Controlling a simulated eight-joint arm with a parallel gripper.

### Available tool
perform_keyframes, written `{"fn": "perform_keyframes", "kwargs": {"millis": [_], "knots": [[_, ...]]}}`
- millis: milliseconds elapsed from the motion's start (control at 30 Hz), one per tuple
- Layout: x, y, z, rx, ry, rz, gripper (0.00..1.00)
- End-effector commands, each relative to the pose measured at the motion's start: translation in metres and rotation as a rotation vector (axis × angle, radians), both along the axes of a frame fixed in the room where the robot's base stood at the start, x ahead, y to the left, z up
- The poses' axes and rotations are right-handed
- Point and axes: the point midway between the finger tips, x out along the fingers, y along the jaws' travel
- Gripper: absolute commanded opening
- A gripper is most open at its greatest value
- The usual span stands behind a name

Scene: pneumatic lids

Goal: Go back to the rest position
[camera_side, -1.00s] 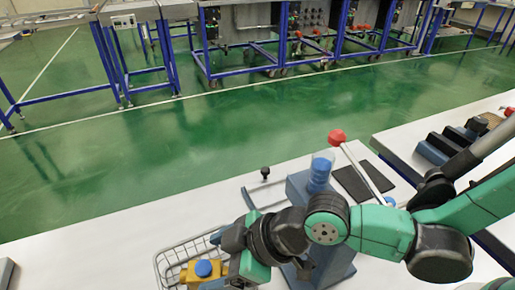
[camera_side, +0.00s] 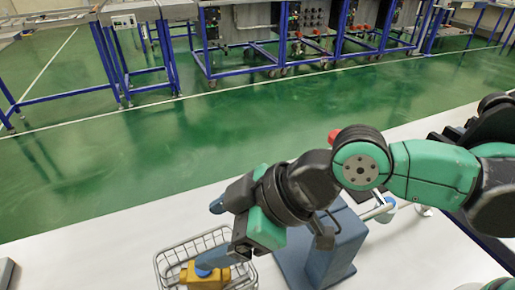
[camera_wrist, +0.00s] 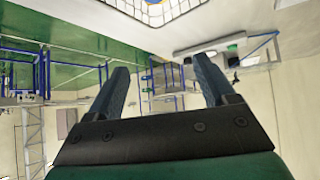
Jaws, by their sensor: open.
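My gripper (camera_side: 214,233) is open and empty above the wire basket (camera_side: 162,262) in the side view. Its lower finger hangs just over a yellow part (camera_side: 207,280) with a blue top and hides some of it; I cannot tell whether they touch. In the wrist view my two dark fingers (camera_wrist: 162,70) stand wide apart with nothing between them. The basket's rim (camera_wrist: 158,22) shows at the top edge there.
A blue-grey press (camera_side: 345,245) stands on the white table (camera_side: 110,240), close behind my gripper. Its red lever knob (camera_side: 333,137) is partly hidden by my arm. Blue-framed benches (camera_side: 280,60) stand far off across the green floor.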

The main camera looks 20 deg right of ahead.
Motion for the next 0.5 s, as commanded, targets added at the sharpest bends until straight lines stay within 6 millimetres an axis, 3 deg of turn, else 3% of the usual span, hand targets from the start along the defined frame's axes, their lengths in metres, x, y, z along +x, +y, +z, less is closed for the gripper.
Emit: {"fn": "perform_keyframes", "kwargs": {"millis": [133,233,333,400,500], "knots": [[0.004,-0.005,0.001,0.007,0.001,-0.023,0.77],[0.023,-0.028,0.007,0.044,-0.002,-0.136,0.77],[0.053,-0.078,0.019,0.120,-0.013,-0.357,0.77],[0.072,-0.122,0.027,0.191,-0.031,-0.542,0.77],[0.085,-0.175,0.036,0.278,-0.062,-0.755,0.77]]}}
